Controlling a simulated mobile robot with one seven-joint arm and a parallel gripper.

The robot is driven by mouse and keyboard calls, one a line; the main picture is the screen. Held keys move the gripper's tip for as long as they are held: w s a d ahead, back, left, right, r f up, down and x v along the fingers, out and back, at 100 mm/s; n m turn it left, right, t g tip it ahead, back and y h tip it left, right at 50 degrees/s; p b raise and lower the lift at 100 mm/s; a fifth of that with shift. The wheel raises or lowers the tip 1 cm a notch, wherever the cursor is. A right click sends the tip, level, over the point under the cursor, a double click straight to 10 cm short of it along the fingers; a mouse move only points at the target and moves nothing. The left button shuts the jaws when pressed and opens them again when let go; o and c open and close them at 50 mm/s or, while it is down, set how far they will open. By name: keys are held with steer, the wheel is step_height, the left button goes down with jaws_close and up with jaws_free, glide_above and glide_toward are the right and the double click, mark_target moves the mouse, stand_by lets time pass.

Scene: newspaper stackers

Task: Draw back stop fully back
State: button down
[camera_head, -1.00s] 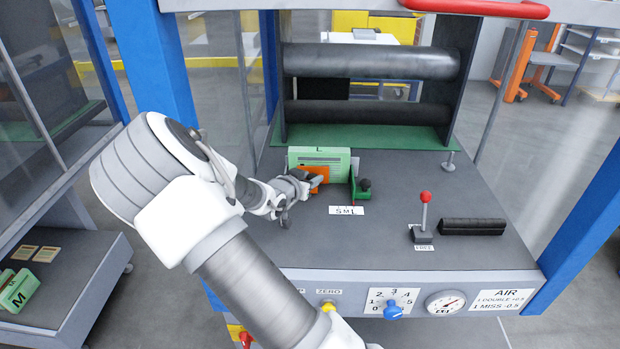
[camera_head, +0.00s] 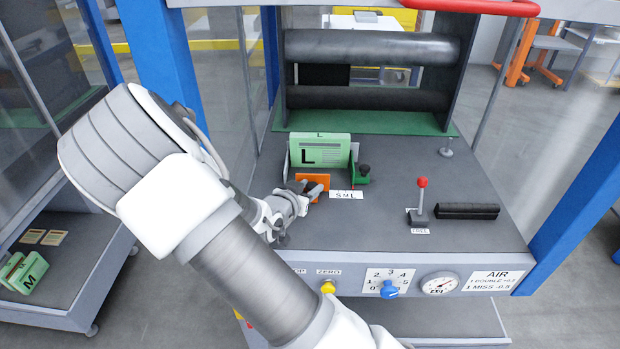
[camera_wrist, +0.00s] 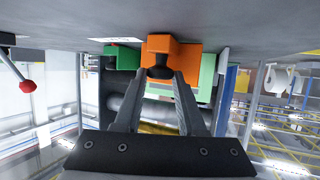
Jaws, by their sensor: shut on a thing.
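The orange stop (camera_head: 312,183) stands on the grey deck in front of the green L block (camera_head: 320,150), with a gap between them. My gripper (camera_head: 312,192) reaches in from the left and is shut on the stop's dark knob. In the wrist view, the fingers (camera_wrist: 160,78) close around the dark knob under the orange stop (camera_wrist: 172,44). The green side guide (camera_head: 363,174) with a dark knob stands to the right of the block. A white S M L label (camera_head: 346,195) lies just right of the stop. The fingertips partly hide the stop's lower part.
A red-knobbed lever (camera_head: 421,198) and a black bar (camera_head: 467,210) stand on the deck to the right. Dark rollers (camera_head: 370,46) span the back. A dial panel (camera_head: 388,282) and gauge (camera_head: 440,285) line the front edge.

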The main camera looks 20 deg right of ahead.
steer(key=shift+s+a+f, duration=0.1)
steer(key=shift+s+f, duration=0.05)
steer(key=c, duration=0.9)
jaws_free()
steer(key=shift+c, duration=0.2)
steer(key=shift+o, duration=0.8)
steer(key=shift+s, duration=0.1)
steer(key=p+v, duration=0.5)
steer(key=v, duration=1.2)
steer(key=shift+a, duration=0.2)
steer(key=shift+s, duration=0.15)
